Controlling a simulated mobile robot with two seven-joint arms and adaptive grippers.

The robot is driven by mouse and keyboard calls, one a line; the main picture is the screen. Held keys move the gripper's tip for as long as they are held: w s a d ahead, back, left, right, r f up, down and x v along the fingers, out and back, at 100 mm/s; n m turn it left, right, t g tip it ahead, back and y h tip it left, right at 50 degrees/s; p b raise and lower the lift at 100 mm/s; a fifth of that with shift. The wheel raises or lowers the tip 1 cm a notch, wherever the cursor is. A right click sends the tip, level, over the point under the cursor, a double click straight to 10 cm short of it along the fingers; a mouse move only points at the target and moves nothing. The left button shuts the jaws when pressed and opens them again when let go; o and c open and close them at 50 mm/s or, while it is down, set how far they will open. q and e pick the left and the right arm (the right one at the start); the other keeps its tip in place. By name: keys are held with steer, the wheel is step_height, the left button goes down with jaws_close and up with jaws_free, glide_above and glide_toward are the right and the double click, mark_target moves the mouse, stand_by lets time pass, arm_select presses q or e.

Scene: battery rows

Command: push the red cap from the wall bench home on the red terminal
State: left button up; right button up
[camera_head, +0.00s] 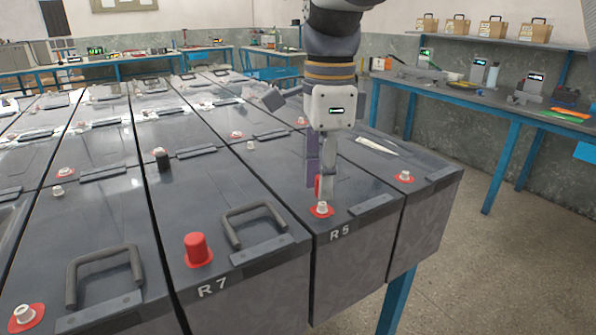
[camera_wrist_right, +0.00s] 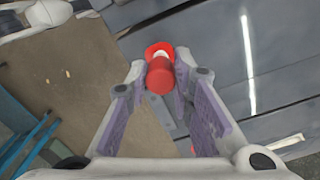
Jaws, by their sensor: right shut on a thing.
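My right gripper (camera_head: 321,184) comes down over the battery marked R5 (camera_head: 365,215), with its fingers shut on a small red cap (camera_head: 317,187). The cap also shows between the fingertips in the right wrist view (camera_wrist_right: 160,78). The R5 terminal (camera_head: 321,209), a pale post on a red ring, stands just below the fingertips. In the right wrist view the terminal's red ring and pale top (camera_wrist_right: 160,50) show just past the cap. The cap appears to be above the post and not on it; the exact gap cannot be told. My left gripper is not in view.
Another red cap (camera_head: 196,247) sits on the R7 terminal. A black cap (camera_head: 163,160) stands farther back. Raised handles (camera_head: 252,222) rise from neighbouring batteries. A bare terminal (camera_head: 404,176) is to the right. The wall bench (camera_head: 480,98) stands at the right, beyond open floor.

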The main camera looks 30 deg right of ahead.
mark_target(322, 204)
steer(key=shift+f, duration=0.2)
stand_by(0.5)
steer(key=shift+f, duration=0.4)
steer(key=shift+f, duration=0.2)
steer(key=shift+f, duration=0.2)
steer(key=shift+f, duration=0.5)
stand_by(1.1)
steer(key=o, duration=1.3)
steer(key=shift+r, duration=3.55)
